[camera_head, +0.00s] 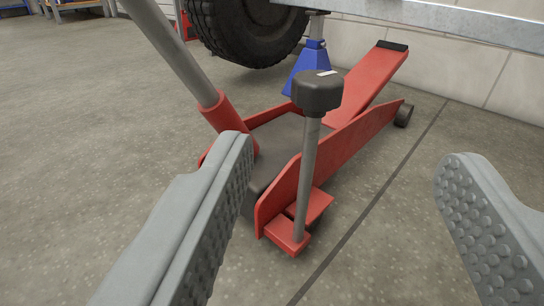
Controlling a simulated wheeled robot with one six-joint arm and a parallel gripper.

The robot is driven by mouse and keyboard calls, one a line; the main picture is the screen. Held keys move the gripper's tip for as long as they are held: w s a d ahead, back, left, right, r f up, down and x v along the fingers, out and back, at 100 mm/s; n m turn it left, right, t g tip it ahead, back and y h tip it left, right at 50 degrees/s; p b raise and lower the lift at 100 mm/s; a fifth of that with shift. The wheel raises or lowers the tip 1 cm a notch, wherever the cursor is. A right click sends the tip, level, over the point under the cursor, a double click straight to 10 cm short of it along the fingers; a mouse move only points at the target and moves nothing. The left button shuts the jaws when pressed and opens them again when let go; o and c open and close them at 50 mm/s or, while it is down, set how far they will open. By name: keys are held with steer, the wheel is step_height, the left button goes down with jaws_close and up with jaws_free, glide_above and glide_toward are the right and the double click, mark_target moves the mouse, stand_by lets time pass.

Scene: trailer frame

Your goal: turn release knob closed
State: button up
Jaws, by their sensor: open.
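The release knob (317,92) is a dark cap with a white mark on top, on an upright grey rod (307,165). The rod rises from a red bracket (289,236) at the near end of the red floor jack (330,153). My gripper (345,185) is open, its grey studded fingers wide apart left and right. The knob and rod appear between the fingers, with no finger touching the knob. The left finger overlaps part of the jack's near left side and hides it.
The jack's grey handle (175,50) slants up to the left in its red socket. A blue stand (306,68) supports a metal frame rail (440,22). A tire (250,30) hangs behind the jack, and a pale block wall stands at back right.

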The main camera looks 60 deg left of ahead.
mark_target(317, 89)
steer(key=x, duration=0.5)
steer(key=f+x, duration=0.1)
steer(key=x, duration=0.5)
steer(key=f+x, duration=0.1)
steer(key=x, duration=0.4)
steer(key=shift+a, duration=0.5)
steer(key=shift+s, duration=0.1)
steer(key=c, duration=0.9)
